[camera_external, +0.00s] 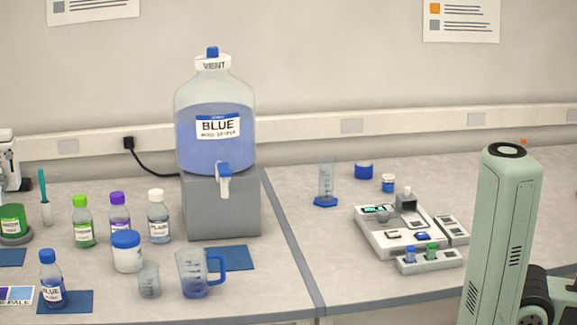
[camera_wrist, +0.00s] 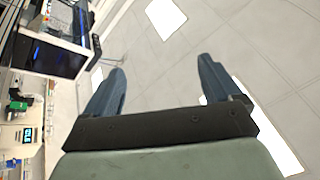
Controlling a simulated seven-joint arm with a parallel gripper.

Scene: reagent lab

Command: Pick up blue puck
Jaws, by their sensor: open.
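A short, round blue object (camera_external: 363,171) stands on the right counter behind the white instrument in the external view. A small flat blue piece (camera_external: 422,236) lies on the instrument's top. I cannot tell for sure which of these is the blue puck. My gripper (camera_wrist: 162,66) is open and empty in the wrist view, its two blue-grey fingers spread wide over a tiled floor. It is away from both blue objects, and neither is recognisable in the wrist view. The gripper is out of the external view.
The white instrument (camera_external: 375,240) has a small rack (camera_external: 430,262) with blue and green pieces in front. A blue-based cylinder (camera_external: 325,185) and a small jar (camera_external: 388,183) stand near the round blue object. Bottles and a large blue carboy (camera_external: 215,140) fill the left counter.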

